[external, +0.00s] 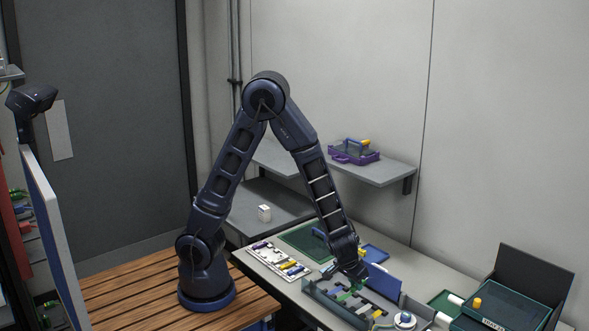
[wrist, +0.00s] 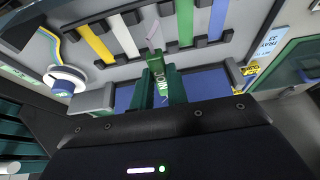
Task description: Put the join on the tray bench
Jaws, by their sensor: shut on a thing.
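The join, a small green piece with its name lettered on it (wrist: 160,92), is between the fingers of my gripper (wrist: 165,72) in the wrist view. My gripper is shut on it. In the external view my gripper (external: 352,278) points down over a grey tray-like fixture (external: 322,301) with coloured strips. In the wrist view, yellow (wrist: 92,42), white, green (wrist: 186,22) and blue strips lie in dark clips just beyond the fingertips. I cannot tell whether the join touches the fixture. No part is clearly marked as the tray bench.
A label reading "TRAY 33" (wrist: 268,42) shows at the right.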

